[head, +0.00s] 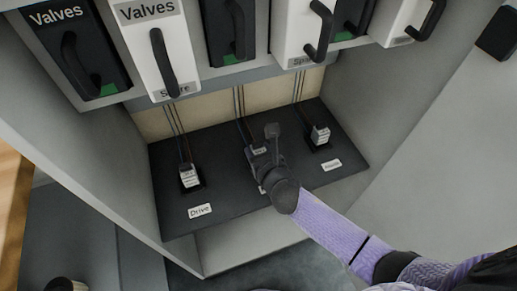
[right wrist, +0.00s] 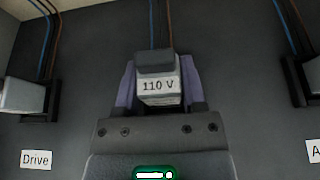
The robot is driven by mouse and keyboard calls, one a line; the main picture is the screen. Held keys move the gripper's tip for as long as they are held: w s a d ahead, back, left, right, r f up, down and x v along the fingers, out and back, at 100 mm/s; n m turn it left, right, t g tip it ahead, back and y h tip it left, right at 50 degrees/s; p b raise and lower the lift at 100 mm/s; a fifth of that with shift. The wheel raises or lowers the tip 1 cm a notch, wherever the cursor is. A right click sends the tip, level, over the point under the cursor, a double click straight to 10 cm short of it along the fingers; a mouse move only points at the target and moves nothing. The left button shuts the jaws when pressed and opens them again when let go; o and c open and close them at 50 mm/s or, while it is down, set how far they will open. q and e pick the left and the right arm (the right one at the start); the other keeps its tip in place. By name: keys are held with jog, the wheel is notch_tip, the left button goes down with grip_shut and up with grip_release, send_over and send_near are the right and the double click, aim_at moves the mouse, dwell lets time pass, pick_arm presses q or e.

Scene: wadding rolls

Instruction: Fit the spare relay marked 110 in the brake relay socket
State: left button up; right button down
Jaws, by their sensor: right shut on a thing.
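My right gripper (head: 262,158) reaches over the middle of the dark panel. In the right wrist view its two fingers (right wrist: 158,88) are shut on a pale relay (right wrist: 160,90) marked 110 V, with a dark grey end. The relay is in front of the middle wires, where the middle socket is hidden behind it and the gripper. I cannot tell whether the relay is seated or held just off the panel. In the head view a bit of pale surface shows by the gripper. The middle label is mostly covered. My left gripper is not in view.
The dark panel (head: 230,205) has a relay in the socket marked Drive (head: 189,177) on the left and another relay (head: 320,134) on the right. Drawers with black handles, two marked Valves (head: 165,55), overhang the back. Pale side walls enclose the panel.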

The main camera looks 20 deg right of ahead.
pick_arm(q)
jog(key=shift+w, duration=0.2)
pick_arm(e)
jog(key=c, duration=0.6)
grip_release()
jog(key=o, duration=0.5)
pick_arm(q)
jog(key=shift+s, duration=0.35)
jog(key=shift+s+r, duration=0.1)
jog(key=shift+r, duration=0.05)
pick_arm(e)
jog(key=p+v, duration=0.5)
jog(key=v, duration=0.4)
jog(key=shift+s+d+r, duration=0.1)
jog(key=shift+s+r, duration=0.05)
jog(key=shift+s, duration=0.3)
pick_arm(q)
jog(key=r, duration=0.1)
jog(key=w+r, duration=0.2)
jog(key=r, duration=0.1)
